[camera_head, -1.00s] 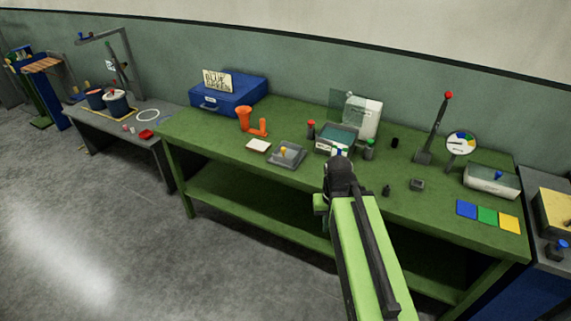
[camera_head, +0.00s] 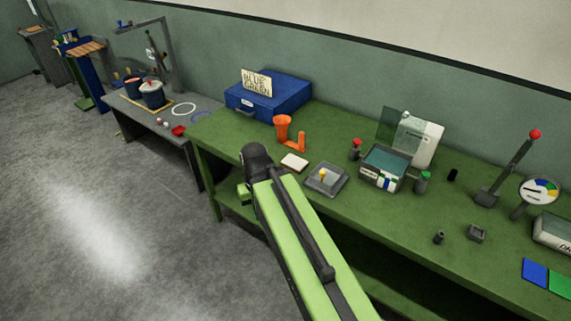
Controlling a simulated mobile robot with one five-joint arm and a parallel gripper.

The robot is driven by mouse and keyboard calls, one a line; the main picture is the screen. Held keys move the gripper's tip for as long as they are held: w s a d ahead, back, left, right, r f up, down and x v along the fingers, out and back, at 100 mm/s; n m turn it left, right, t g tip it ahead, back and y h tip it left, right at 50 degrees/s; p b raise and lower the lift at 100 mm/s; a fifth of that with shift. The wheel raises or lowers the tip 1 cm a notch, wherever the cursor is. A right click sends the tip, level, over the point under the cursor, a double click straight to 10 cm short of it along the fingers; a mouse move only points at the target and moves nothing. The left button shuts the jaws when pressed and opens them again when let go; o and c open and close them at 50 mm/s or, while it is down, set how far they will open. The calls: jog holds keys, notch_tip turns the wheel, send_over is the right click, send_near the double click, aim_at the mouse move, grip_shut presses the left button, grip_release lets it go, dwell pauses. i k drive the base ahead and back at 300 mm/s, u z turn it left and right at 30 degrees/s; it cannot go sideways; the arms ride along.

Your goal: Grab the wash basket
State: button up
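My green arm reaches up from the bottom of the picture. Its dark end, with my gripper (camera_head: 254,163), is left of the tray, in front of the bench edge, and looks apart from it.
A lower table (camera_head: 133,111) stands left. The floor at left is clear.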

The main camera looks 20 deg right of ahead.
aim_at(327, 173)
jog(key=u, duration=0.4)
jog(key=i, duration=0.9)
jog(key=u, duration=0.1)
